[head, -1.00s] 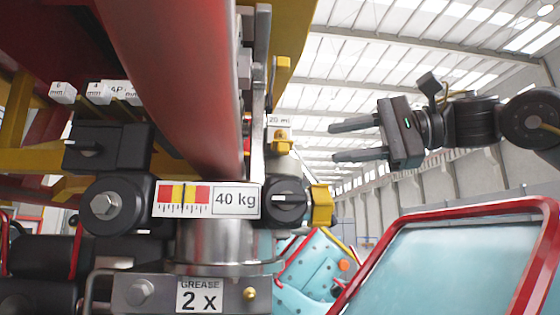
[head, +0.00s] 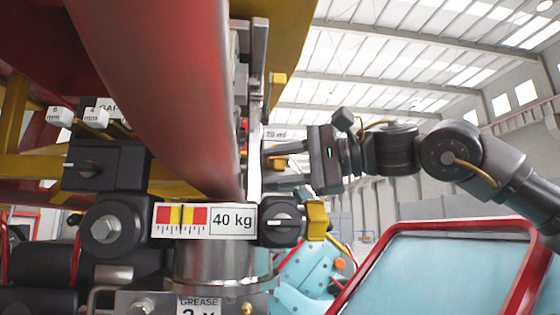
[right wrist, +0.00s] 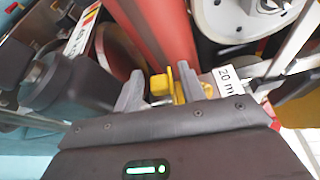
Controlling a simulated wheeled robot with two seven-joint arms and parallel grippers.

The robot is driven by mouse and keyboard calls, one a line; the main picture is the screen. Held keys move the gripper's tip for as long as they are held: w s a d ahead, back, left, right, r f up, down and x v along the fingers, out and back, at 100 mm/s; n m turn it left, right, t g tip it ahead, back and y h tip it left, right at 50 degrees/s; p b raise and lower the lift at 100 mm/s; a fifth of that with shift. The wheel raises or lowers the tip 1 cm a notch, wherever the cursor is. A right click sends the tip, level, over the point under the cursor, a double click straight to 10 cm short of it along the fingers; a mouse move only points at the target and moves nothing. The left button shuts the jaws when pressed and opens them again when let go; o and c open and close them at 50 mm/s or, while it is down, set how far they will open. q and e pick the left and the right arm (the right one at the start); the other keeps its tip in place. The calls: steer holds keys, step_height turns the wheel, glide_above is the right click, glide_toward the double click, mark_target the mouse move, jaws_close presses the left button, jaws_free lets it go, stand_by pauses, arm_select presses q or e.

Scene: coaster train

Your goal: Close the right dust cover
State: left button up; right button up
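A small yellow part (head: 281,162), perhaps the right dust cover, is on the right side of the machine beside the red tube (head: 165,90), just below a "20 ml" label (right wrist: 231,76). My right gripper (head: 268,165) has come in from the right with its fingers reaching this part. In the right wrist view, the yellow part (right wrist: 180,84) lies between the two open fingertips, nearer the right finger. I cannot tell whether they touch it. Whether the cover is open is unclear. My left gripper is not in view.
A black knob with a yellow grip (head: 317,220) sticks out below my right gripper, beside the "40 kg" scale plate (head: 205,220). A vertical metal bar (head: 255,150) runs close to the fingertips. A red-framed panel (head: 450,270) stands at lower right.

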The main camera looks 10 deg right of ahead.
steer(key=shift+w, duration=0.2)
steer(key=shift+s, duration=0.15)
steer(key=c, duration=0.5)
steer(key=shift+f, duration=0.1)
jaws_close()
steer(key=shift+m+h, duration=0.3)
steer(key=shift+m, duration=0.2)
steer(key=shift+s+r+m+g+h, duration=0.25)
steer(key=shift+r+m+g, duration=0.25)
steer(key=shift+m, duration=0.5)
steer(key=shift+r+m+g+h, duration=0.4)
steer(key=shift+m+g, duration=0.3)
steer(key=shift+m, duration=0.5)
